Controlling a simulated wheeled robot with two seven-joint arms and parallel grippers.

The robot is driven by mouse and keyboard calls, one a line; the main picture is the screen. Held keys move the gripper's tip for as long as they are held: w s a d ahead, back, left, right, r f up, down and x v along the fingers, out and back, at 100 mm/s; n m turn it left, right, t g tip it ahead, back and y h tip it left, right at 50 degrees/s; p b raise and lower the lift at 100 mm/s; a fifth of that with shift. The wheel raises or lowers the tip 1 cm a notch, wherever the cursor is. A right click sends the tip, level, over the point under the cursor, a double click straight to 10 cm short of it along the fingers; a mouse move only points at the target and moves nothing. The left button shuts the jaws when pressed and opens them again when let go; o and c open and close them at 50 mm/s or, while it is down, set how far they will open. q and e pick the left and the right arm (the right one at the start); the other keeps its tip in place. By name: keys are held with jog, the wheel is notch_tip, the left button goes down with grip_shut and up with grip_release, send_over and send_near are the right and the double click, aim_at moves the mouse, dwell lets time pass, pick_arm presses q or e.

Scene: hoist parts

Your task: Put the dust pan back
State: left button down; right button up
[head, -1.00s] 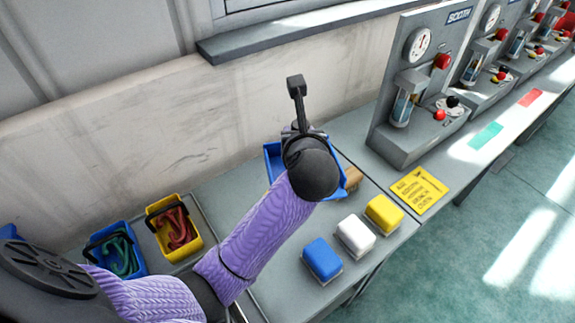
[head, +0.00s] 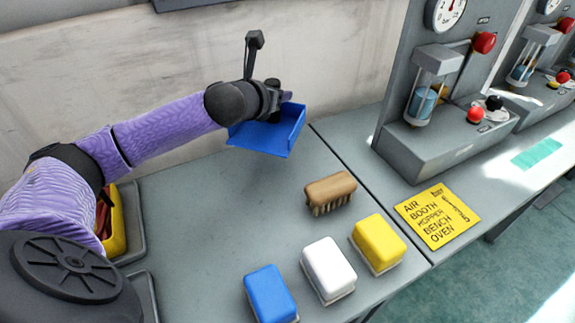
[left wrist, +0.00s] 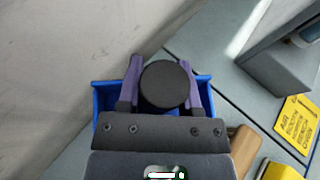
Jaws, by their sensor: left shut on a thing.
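The blue dust pan (head: 262,136) is at the back of the grey bench, near the wall, with its open tray to the right of my left forearm. My left gripper (head: 284,98) is shut on the dust pan. In the left wrist view, the two purple fingers (left wrist: 163,78) stand either side of a round black end, with the blue pan (left wrist: 100,97) behind them. The pan seems to be above the bench, but its exact height is unclear. My right gripper is not in view.
A wooden brush (head: 330,188) lies on the bench, with blue (head: 270,293), white (head: 328,268) and yellow (head: 378,242) blocks in front. A yellow sign (head: 437,216) and a grey gauge station (head: 440,110) are right. A yellow bin (head: 117,225) is left. The bench middle is clear.

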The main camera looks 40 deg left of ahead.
aim_at(276, 133)
pick_arm(q)
notch_tip(276, 133, down, 10)
jog(key=b, duration=0.5)
jog(key=shift+s+f, duration=0.15)
jog(key=shift+a+r, duration=0.1)
jog(key=shift+r, duration=0.1)
jog(key=shift+f, duration=0.15)
jog(key=shift+c, duration=1.7)
grip_release()
jog(key=shift+o, duration=0.3)
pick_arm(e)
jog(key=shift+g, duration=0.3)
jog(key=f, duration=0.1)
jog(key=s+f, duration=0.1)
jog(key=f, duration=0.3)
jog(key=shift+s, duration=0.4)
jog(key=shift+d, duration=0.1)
